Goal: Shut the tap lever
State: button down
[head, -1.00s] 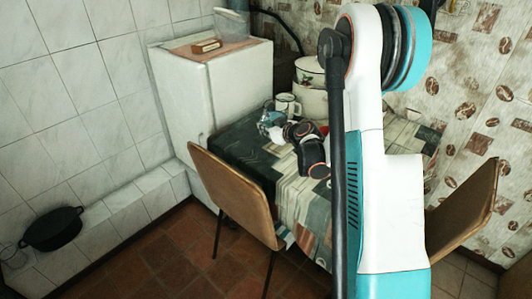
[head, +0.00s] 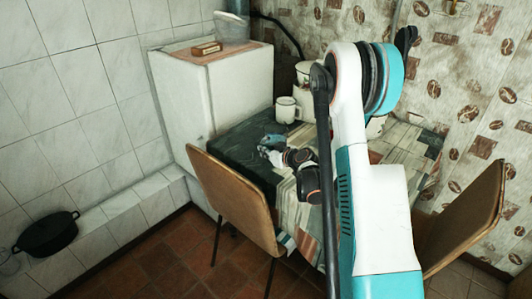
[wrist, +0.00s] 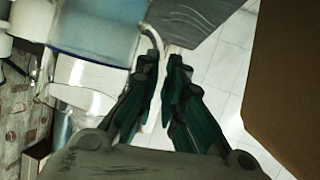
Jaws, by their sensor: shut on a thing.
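My gripper (wrist: 163,62) shows in the wrist view with its dark green fingers close together. A thin pale curved piece (wrist: 152,38) lies at and between the fingertips; it looks like the tap lever, and the fingers hide much of it. Beside it, to the left, is a translucent blue vessel (wrist: 97,30) with a clear part below. In the head view, a small blue thing (head: 272,140) is at the table's left side, by my wrist; at this size I cannot tell the lever there.
The table (head: 225,150) has a patterned cloth. A white mug (head: 287,109) and a pale pot (head: 305,106) stand at its back. Chairs stand at the left (head: 232,200) and right (head: 462,220). A white fridge (head: 240,90) is behind; a black pot (head: 47,233) is on the ledge.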

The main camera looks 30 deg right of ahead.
jog(key=c, duration=1.7)
grip_release()
jog(key=shift+r, duration=0.1)
